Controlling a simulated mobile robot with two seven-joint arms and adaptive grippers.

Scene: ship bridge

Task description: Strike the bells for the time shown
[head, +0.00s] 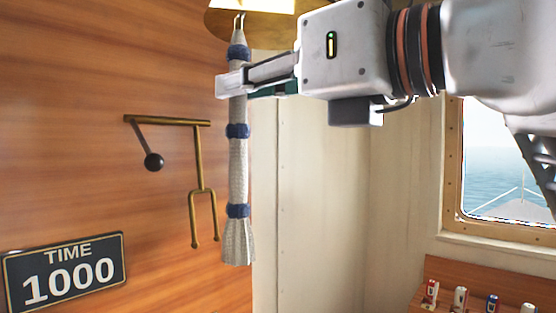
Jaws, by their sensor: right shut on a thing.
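The brass bell (222,22) is at the top of the head view, cut off by the frame edge. A pale woven bell rope (238,170) with dark blue bands hangs below it from a small metal hook, close to upright, its flared end free. My right gripper (236,82) comes in from the right and is shut on the bell rope near its top. The time sign (68,272) on the wood wall reads "TIME 1000". My left gripper is not in view.
A brass bracket (165,120) with a black ball on a rod and a hanging two-pronged fork is on the wood wall, left of the rope. A window (505,170) is at right. Below it, several small coloured items (460,298) stand in a wooden rack.

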